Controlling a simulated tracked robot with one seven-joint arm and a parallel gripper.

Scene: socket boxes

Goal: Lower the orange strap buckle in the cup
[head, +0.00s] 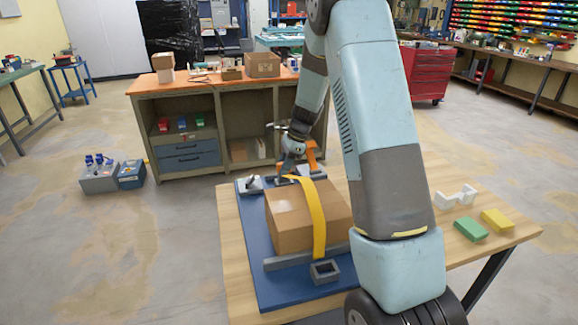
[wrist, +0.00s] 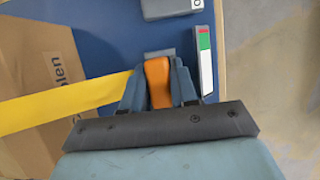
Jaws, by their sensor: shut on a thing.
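My gripper (wrist: 159,80) is shut on the orange strap buckle (wrist: 158,84), which sits between its two blue-grey fingers. In the head view my gripper (head: 287,175) is at the far side of the cardboard box (head: 289,228). The yellow strap (head: 318,220) runs over the box; in the wrist view the strap (wrist: 70,101) reaches the left finger. A small grey piece (wrist: 158,53) shows just beyond the buckle's tip, partly hidden; I cannot tell whether it is the cup. A square, hollow grey holder (head: 325,271) stands at the near side of the box.
The box stands on a blue board (head: 255,262) on a wooden table (head: 235,285). A grey unit (wrist: 172,8) and a green-red-white marker (wrist: 205,60) lie near my gripper. Green (head: 471,229) and yellow (head: 497,221) blocks and a white bracket (head: 456,197) are at right.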

